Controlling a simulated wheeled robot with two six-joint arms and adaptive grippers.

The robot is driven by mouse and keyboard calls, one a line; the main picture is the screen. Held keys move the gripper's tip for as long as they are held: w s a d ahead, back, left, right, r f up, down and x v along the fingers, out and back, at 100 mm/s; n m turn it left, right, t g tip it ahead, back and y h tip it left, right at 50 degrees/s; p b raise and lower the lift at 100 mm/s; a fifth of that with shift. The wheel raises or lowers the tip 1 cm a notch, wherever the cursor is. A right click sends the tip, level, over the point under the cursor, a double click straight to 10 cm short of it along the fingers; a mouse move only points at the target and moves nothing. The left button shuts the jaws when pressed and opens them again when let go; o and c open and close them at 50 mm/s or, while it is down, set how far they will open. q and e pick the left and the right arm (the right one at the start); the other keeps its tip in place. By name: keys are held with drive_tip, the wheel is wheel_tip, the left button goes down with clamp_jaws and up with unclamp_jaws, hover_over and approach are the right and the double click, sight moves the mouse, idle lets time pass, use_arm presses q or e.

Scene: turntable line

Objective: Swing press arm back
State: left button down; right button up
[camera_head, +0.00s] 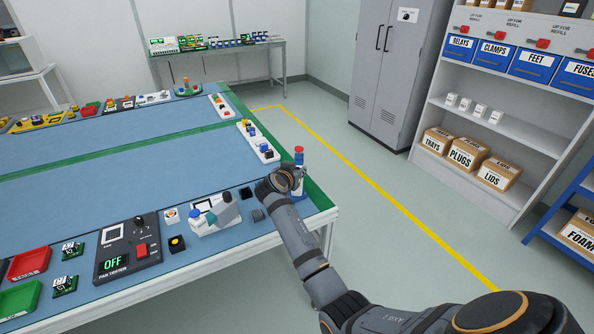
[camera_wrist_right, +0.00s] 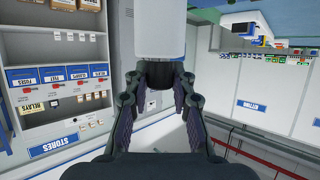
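The press (camera_head: 215,216) is a low pale unit near the right front corner of the table, with a grey slanted arm (camera_head: 224,206) and a blue knob on its left side. My right gripper (camera_head: 286,178) is just right of the press, over the table's right edge, beside a small red-topped upright thing (camera_head: 299,158). In the right wrist view, its fingers (camera_wrist_right: 160,84) stand apart, with a pale cylinder (camera_wrist_right: 160,28) and its dark end just beyond and between the tips. I see no clear grip. My left gripper is out of view.
A fan tester (camera_head: 127,248) reading OFF, a black-and-yellow button (camera_head: 177,244) and a red tray (camera_head: 29,263) lie left of the press. A white strip of parts (camera_head: 258,142) lies behind my gripper. The blue table middle (camera_head: 120,170) is clear. Shelves (camera_head: 500,130) stand right.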

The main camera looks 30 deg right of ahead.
drive_tip(key=o, duration=0.4)
wheel_tip(320, 180, up, 10)
idle(0.4)
idle(0.3)
